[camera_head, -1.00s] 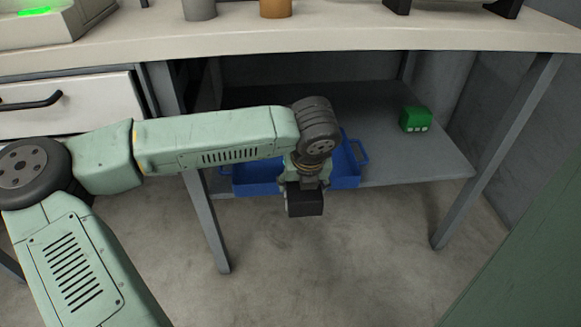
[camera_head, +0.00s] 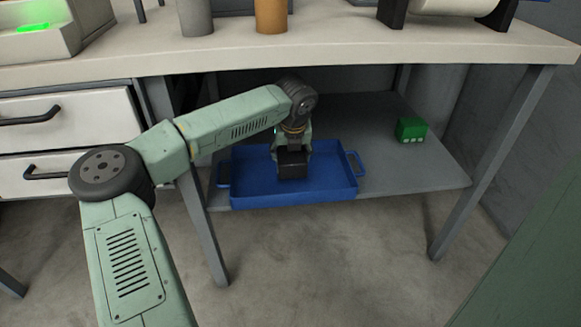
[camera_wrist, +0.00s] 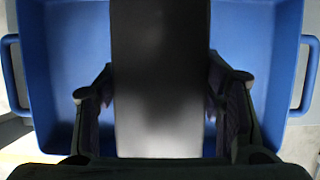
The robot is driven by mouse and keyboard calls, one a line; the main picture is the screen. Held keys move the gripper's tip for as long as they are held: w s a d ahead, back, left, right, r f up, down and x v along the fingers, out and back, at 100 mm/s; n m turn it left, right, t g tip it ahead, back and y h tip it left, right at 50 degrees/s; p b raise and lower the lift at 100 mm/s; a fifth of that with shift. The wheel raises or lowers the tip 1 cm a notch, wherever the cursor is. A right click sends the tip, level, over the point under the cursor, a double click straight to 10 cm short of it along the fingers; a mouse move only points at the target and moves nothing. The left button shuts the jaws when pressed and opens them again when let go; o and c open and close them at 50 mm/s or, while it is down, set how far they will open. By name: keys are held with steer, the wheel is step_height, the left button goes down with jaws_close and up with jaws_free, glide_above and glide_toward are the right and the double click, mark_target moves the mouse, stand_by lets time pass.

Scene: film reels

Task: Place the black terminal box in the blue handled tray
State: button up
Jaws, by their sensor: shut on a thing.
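The black terminal box (camera_head: 292,165) is held in my gripper (camera_head: 291,150), over the middle of the blue handled tray (camera_head: 335,190) in the head view. In the wrist view the box (camera_wrist: 160,80) fills the space between my two fingers (camera_wrist: 160,105), which are shut on its sides. The tray (camera_wrist: 70,60) shows on both sides of the box there, with a handle at each end. The tray rests on the grey lower shelf. I cannot tell whether the box touches the tray floor.
A green box with white marks (camera_head: 411,129) stands on the shelf (camera_head: 435,170) to the right of the tray. The bench top (camera_head: 330,50) is above my arm. A table leg (camera_head: 205,235) stands left of the tray, and drawers (camera_head: 65,120) are at the left.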

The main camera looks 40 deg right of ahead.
mark_target(292, 155)
steer(key=shift+f+b, duration=0.35)
steer(key=shift+f, duration=2.15)
steer(key=o, duration=1.7)
steer(key=shift+f, duration=0.1)
steer(key=shift+o, duration=0.2)
steer(key=p+v, duration=0.1)
steer(key=v, duration=0.6)
steer(key=shift+s+r, duration=0.1)
steer(key=shift+r, duration=0.2)
